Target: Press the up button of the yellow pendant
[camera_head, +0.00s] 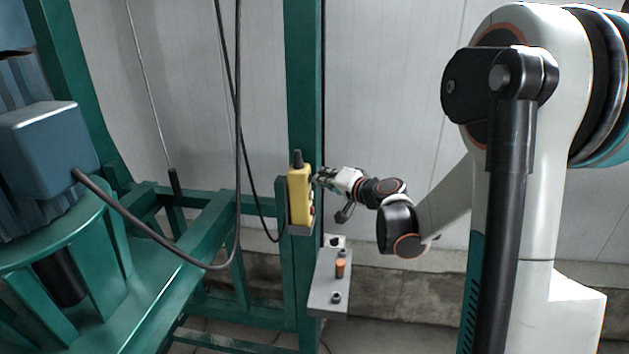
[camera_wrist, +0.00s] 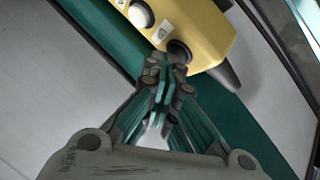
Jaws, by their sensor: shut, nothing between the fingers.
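The yellow pendant (camera_head: 298,201) hangs upright in a holder on a green post in the head view. In the wrist view the pendant (camera_wrist: 205,32) crosses the top. Its face shows a white button (camera_wrist: 141,15) and a dark round button (camera_wrist: 178,49) near the end with the black cable sleeve. A small marked label lies between them; its symbol is too small to read. My gripper (camera_head: 319,178) is shut and empty at the right side of the pendant's upper part. In the wrist view my gripper (camera_wrist: 164,65) has its fingertips beside the dark button, partly overlapping it; contact cannot be told.
A grey plate (camera_head: 325,290) with an orange-brown peg (camera_head: 340,268) and dark knobs sits below my gripper. Green frame beams (camera_head: 225,235) and a hanging black cable (camera_head: 238,120) lie to the left. A pale wall (camera_head: 385,80) stands behind.

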